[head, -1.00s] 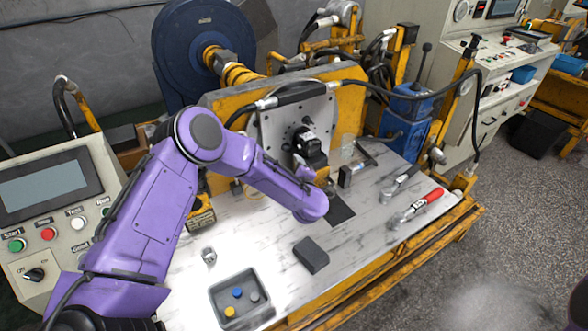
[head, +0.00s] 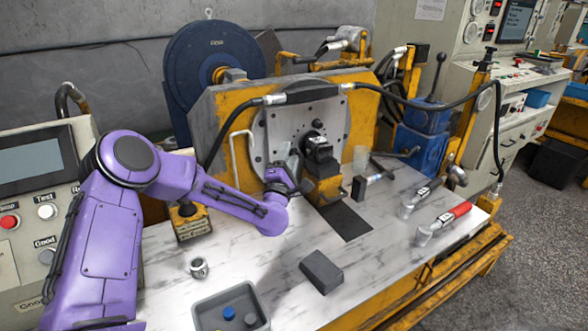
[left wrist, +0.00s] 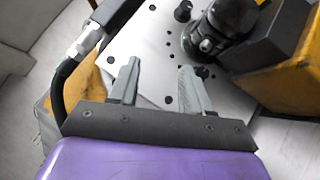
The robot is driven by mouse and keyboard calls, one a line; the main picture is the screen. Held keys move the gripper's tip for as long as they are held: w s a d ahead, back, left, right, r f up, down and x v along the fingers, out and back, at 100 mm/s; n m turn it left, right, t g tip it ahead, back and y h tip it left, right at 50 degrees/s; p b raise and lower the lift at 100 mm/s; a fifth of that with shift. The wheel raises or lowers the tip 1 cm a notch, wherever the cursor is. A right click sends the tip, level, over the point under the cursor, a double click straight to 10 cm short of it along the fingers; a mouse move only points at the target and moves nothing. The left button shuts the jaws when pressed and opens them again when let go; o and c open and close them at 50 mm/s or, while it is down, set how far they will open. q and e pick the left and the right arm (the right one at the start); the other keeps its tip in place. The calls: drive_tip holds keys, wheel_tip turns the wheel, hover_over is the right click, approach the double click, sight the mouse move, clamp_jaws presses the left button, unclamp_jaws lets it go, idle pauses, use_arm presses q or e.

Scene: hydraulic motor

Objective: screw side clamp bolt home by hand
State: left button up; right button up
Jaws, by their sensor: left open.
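The black hydraulic motor (head: 318,150) sits at the front of the grey mounting plate (head: 275,122), above a yellow support (head: 326,188). In the left wrist view the motor (left wrist: 228,20) is at the upper right. My left gripper (head: 291,165) is just left of the motor in the head view. In the left wrist view its two grey fingers (left wrist: 160,72) are apart, with only the plate (left wrist: 150,45) and its dark holes seen between them. I cannot make out the side clamp bolt for certain. My right gripper is not in view.
A black hose (head: 385,88) runs over the plate. On the bench lie a dark block (head: 321,271), a grey tray (head: 207,313) with coloured caps, a small metal fitting (head: 199,268) and a red-handled tool (head: 445,217).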

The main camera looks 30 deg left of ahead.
use_arm(q)
wheel_tip(320, 180, down, 9)
drive_tip(key=x, duration=0.8)
drive_tip(key=shift+s+r, duration=0.2)
drive_tip(key=shift+r, duration=0.1)
clamp_jaws()
